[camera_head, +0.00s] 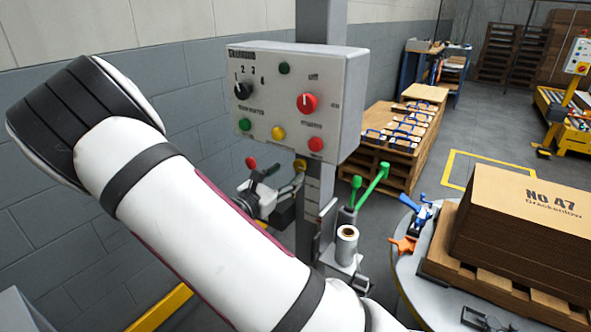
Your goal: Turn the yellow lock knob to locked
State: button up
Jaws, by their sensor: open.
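The grey control box (290,95) stands on a post in the middle of the picture. A round yellow control (278,133) is low on its front face, between a green button and a red one. A second small yellow knob-like part (299,165) shows just below the box, beside the post. I cannot tell which of the two is the lock knob, and no locked or unlocked mark is readable. My white arm crosses from the lower right to the upper left, in front of the scene. My gripper is not visible.
The box also carries a black selector (243,90) and a red knob (307,103). Below it are a grey fixture (262,198) with a red tip, partly behind my arm, and green handles (370,185). A cardboard stack (525,225) on a pallet stands right.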

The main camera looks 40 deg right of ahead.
aim_at(298, 166)
jog(key=x, duration=0.5)
jog(key=shift+w+d+b, duration=0.1)
jog(key=shift+d+b, duration=0.2)
jog(key=shift+d, duration=0.05)
jog(key=shift+c, duration=0.4)
jog(key=c, duration=1.1)
